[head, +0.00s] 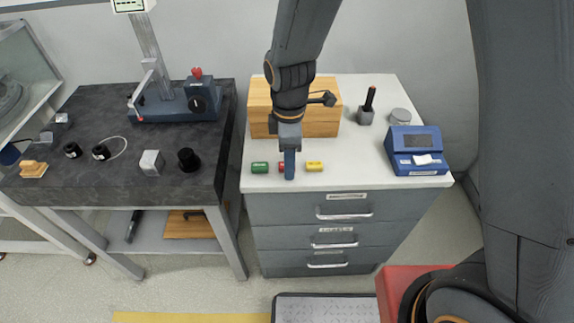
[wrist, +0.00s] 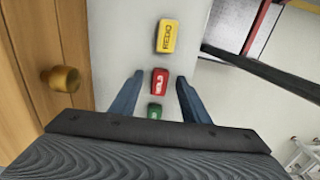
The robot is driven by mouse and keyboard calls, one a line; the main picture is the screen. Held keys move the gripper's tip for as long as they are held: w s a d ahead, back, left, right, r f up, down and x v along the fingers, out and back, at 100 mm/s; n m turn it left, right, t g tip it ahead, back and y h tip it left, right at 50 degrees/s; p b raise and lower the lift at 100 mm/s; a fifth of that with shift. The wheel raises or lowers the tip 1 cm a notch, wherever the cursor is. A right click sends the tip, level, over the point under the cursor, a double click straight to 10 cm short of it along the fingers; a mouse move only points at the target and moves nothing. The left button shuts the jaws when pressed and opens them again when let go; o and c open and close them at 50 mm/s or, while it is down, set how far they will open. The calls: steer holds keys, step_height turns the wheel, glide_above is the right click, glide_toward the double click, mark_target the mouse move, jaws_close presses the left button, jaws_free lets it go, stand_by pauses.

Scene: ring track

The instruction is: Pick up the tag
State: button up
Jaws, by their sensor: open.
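Three small tags lie in a row on the white top of the drawer cabinet. The green tag (head: 260,168) is on the left, the red tag (head: 281,167) in the middle, partly hidden behind my gripper, and the yellow tag (head: 314,166) on the right. My gripper (head: 289,176) points down over the red tag. In the wrist view my gripper (wrist: 158,77) is open, with the red tag (wrist: 159,82) between its fingers and no finger seen touching it. The yellow tag (wrist: 167,36), lettered REDO, lies beyond the fingertips; the green tag (wrist: 154,111) lies nearer the palm.
A wooden box (head: 325,125) with a round knob (wrist: 62,79) stands just behind the tags. A blue device (head: 416,150), a pen holder (head: 366,115) and a grey round lid (head: 400,117) are at right. A dark workbench (head: 120,185) with instruments stands at left.

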jaws_close()
